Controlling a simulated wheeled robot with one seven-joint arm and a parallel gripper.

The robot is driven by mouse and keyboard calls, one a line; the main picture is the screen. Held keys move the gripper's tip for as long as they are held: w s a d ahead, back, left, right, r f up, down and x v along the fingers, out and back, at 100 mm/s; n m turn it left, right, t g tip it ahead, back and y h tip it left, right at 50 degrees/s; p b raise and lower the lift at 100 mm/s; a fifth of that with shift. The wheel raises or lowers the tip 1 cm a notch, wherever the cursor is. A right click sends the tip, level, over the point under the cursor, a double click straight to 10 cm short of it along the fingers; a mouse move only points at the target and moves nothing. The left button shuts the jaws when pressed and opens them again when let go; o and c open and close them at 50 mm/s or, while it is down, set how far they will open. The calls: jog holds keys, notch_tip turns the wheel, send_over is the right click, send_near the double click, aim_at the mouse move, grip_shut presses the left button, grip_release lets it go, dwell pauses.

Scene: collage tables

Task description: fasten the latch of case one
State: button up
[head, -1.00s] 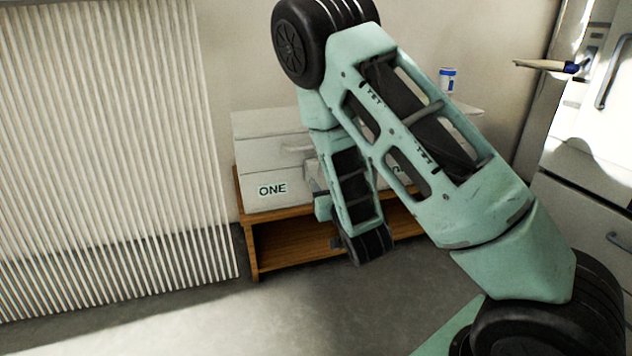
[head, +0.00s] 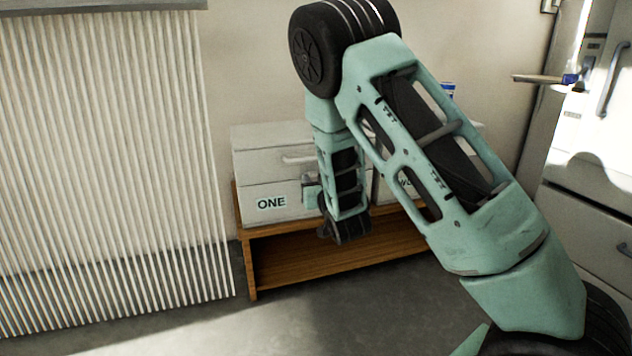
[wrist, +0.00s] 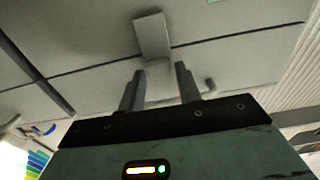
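Case one (head: 262,165) is a pale grey box with a "ONE" label, standing on a wooden shelf unit; its lid looks down on its body. In the wrist view, which appears upside down, the latch (wrist: 151,36) is a pale grey plate on the case front, reaching to the lid seam. I cannot tell whether it is fastened. My gripper (wrist: 158,72) is open, with its two dark fingers apart and pointing at the case front, close to the latch's end. A small pale part shows between the fingers; contact is unclear. My arm hides the case's right part in the head view.
The wooden shelf unit (head: 250,262) has an open lower bay. A second case (head: 385,190) stands to the right, mostly behind my arm. A ribbed white panel (head: 110,170) is at the left. A white cabinet (head: 590,200) stands at the right. The floor in front is open.

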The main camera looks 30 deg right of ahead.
jog(key=c, duration=0.6)
jog(key=p, duration=0.1)
jog(key=r+g+p, duration=0.1)
jog(key=p, duration=0.1)
jog(key=shift+w+d+p, duration=0.1)
jog(key=shift+w+p, duration=0.1)
jog(key=shift+p, duration=0.1)
jog(key=shift+w+g+p, duration=0.2)
jog(key=shift+g+p, duration=0.1)
jog(key=shift+p, duration=0.55)
jog(key=shift+y, duration=0.3)
jog(key=shift+o, duration=0.2)
jog(key=shift+f, duration=0.1)
jog(key=shift+w, duration=0.1)
jog(key=o, duration=1)
